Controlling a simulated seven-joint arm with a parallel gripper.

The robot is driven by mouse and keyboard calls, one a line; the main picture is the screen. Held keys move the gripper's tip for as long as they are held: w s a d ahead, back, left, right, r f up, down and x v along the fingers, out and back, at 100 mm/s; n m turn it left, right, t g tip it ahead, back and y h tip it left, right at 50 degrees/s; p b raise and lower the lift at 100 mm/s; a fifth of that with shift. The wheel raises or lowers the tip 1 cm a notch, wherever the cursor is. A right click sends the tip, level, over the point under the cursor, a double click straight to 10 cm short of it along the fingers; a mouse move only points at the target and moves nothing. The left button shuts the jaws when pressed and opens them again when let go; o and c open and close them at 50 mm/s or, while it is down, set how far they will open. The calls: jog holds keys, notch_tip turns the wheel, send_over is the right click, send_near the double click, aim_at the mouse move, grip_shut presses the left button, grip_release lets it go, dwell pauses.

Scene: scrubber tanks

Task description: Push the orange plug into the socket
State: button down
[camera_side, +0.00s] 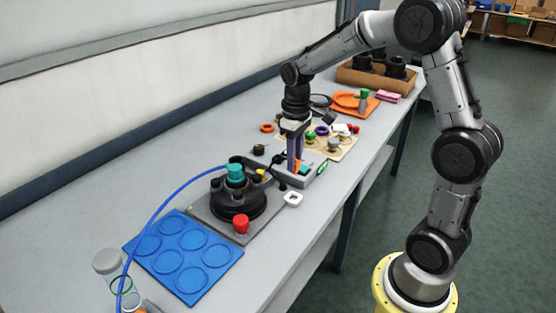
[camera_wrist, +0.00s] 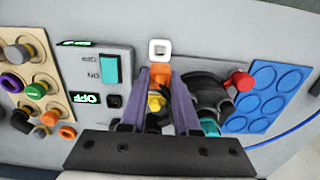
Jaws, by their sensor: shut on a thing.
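The orange plug (camera_wrist: 160,70) is between the tips of my gripper's purple fingers in the wrist view. My gripper (camera_wrist: 160,80) is shut on it; a yellow part (camera_wrist: 155,103) and something dark show between the fingers behind it. In the side view my gripper (camera_side: 295,165) points down over the grey switch panel (camera_side: 288,181), and the plug is mostly hidden. The panel (camera_wrist: 89,70) has a teal ON/OFF switch (camera_wrist: 110,69), a lit green OFF display (camera_wrist: 85,98) and a dark square opening (camera_wrist: 115,101), perhaps the socket. I cannot tell whether the plug touches anything.
A white square ring (camera_side: 293,198) lies just in front of the panel. A black round unit with a teal top (camera_side: 236,173) and a red knob (camera_side: 241,223) stand to the left. A blue tray (camera_side: 183,254), a blue hose (camera_side: 155,213) and a board of coloured knobs (camera_side: 345,150) lie around.

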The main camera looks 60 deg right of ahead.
jog(key=shift+r, duration=0.25)
jog(key=w+d, duration=0.9)
jog(key=w, duration=0.2)
jog(key=shift+w+d, duration=0.25)
jog(key=shift+w, duration=0.05)
dwell(0.4)
jog(key=shift+f, duration=2.3)
jog(key=shift+f, duration=0.25)
jog(key=shift+f, duration=0.35)
